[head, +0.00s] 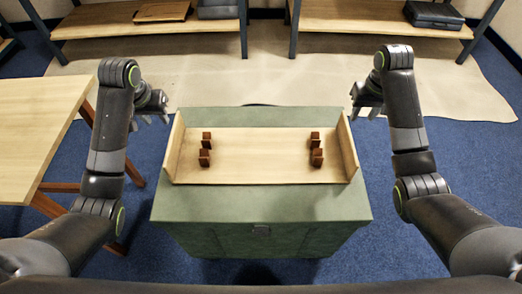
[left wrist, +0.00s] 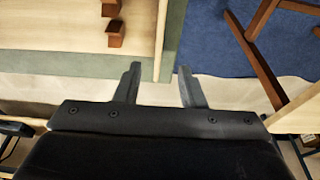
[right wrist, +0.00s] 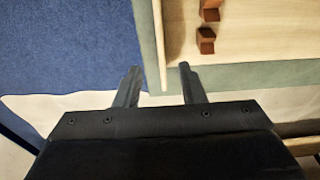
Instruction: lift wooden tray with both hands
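The wooden tray (head: 260,165) is a pale, shallow board with raised left and right end walls. It lies flat on a green chest, with several small dark brown blocks standing on it. My left gripper (head: 150,115) is open and empty, outside and above the tray's left end. In the left wrist view, its fingers (left wrist: 158,85) are apart near the tray's end wall (left wrist: 160,40). My right gripper (head: 368,108) is open and empty, outside the tray's right end. In the right wrist view, its fingers (right wrist: 157,82) are apart beside the end wall (right wrist: 158,45). Neither gripper visibly touches the tray.
The green chest (head: 260,205) stands under the tray. A wooden table (head: 35,130) is close on the left. Shelves (head: 150,22) with a board and dark cases stand at the back. Blue carpet is open to the right.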

